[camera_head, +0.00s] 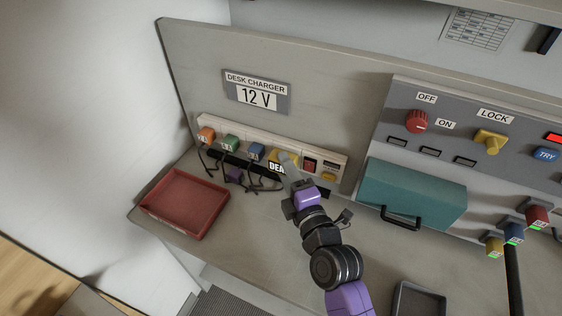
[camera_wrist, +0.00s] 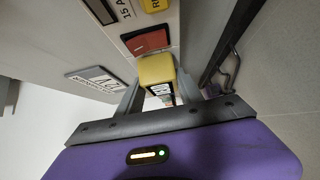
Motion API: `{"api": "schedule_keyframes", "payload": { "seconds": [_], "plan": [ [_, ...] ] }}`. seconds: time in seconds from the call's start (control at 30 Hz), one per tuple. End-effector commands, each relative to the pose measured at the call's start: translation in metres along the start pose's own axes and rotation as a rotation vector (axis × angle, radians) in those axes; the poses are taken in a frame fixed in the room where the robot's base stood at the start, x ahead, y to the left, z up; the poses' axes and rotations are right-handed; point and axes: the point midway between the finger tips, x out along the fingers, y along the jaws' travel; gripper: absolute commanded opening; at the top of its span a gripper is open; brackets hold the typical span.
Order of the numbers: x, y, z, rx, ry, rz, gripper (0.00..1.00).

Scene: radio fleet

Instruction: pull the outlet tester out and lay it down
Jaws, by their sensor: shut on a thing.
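The yellow outlet tester (camera_head: 275,155) is at the power strip (camera_head: 322,163) along the foot of the sloped back panel. Its label reads "DEA", the rest hidden behind my gripper. My gripper (camera_head: 287,168) is shut on the tester. In the wrist view the yellow tester (camera_wrist: 157,70) sits between the two grey fingers, with a red switch (camera_wrist: 146,41) just beyond it. I cannot tell whether its prongs are still in the socket.
Orange (camera_head: 206,134), green (camera_head: 230,143) and blue (camera_head: 256,151) plugs with dark cords occupy the strip to the left. A red tray (camera_head: 185,232) lies front left. A teal cover (camera_head: 415,192) with a handle stands right; a dark tray (camera_head: 417,312) lies lower right.

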Motion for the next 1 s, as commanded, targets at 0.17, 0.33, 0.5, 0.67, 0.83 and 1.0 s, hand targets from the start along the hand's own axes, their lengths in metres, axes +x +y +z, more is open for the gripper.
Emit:
{"api": "schedule_keyframes", "payload": {
  "seconds": [0.17, 0.33, 0.5, 0.67, 0.83, 1.0],
  "plan": [
    [-0.0018, 0.0002, -0.0018, 0.000, 0.000, 0.000, 0.00],
    [-0.0032, 0.0005, -0.0034, -0.001, 0.000, 0.000, 0.00],
    [-0.0047, 0.0006, -0.0050, -0.001, 0.000, 0.001, 0.00],
    [-0.0062, 0.0006, -0.0065, 0.000, 0.000, 0.000, 0.00],
    [-0.0078, 0.0004, -0.0082, 0.000, 0.000, 0.000, 0.00],
    [-0.0095, 0.0002, -0.0099, 0.000, 0.000, 0.000, 0.00]
  ]
}}
